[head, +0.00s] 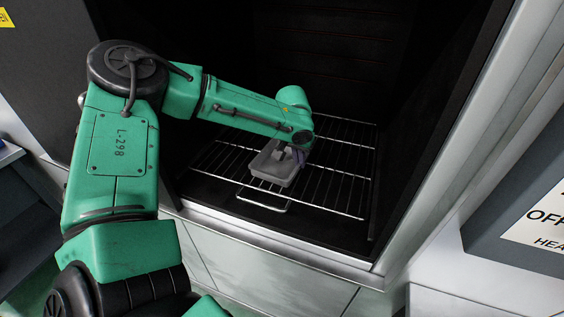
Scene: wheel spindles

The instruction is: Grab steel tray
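The steel tray (271,172) is a small grey rectangular tray. It sits on a wire rack (333,180) inside a dark, open oven-like chamber. My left arm reaches into the chamber from the left. My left gripper (297,156) is at the tray's right rear side, pointing down. It is small and partly hidden by the wrist, so I cannot tell whether its fingers are open or shut, or whether they touch the tray. My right gripper is not in view.
The wire rack has a handle loop (264,204) at its front. The chamber's pale front sill (270,240) and right frame (455,150) border the opening. A sign (540,218) stands at the right. The rack right of the tray is clear.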

